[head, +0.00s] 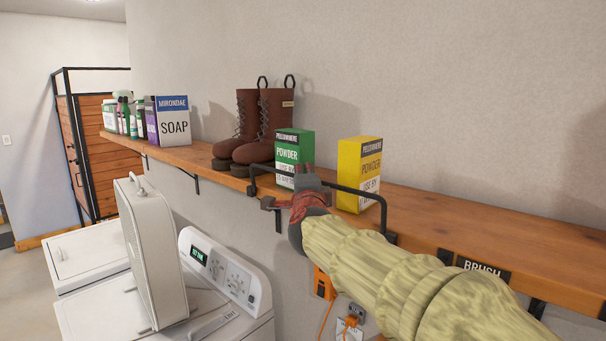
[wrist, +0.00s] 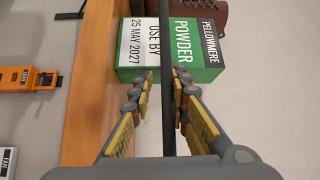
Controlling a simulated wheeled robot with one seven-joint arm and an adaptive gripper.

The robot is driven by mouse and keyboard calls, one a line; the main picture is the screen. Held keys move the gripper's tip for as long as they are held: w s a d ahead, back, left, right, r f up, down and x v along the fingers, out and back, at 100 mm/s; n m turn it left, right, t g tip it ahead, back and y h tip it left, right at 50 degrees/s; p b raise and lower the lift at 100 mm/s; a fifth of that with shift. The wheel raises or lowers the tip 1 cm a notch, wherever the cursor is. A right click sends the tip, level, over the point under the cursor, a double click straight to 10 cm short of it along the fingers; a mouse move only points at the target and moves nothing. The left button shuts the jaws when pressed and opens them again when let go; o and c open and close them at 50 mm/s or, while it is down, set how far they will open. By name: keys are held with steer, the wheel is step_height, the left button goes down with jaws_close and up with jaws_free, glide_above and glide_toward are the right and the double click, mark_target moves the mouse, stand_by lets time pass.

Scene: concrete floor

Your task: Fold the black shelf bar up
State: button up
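The black shelf bar (head: 351,190) is a thin U-shaped rail at the shelf's front edge. Its long side stands above the shelf top, in front of the green and yellow powder boxes. My gripper (head: 291,191) is at the bar's middle and hides part of it. In the wrist view the bar (wrist: 167,100) runs between the two fingers of my gripper (wrist: 163,76). The left finger is apart from the bar. The right finger is very close to it; I cannot tell if it touches. The fingers are open around the bar.
The wooden shelf (head: 430,220) carries a green powder box (head: 297,150), a yellow powder box (head: 356,170), brown boots (head: 262,130) and a soap box (head: 172,118).

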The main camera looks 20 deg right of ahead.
steer(key=o, duration=0.3)
steer(key=shift+w+f, duration=0.1)
steer(key=v, duration=1.2)
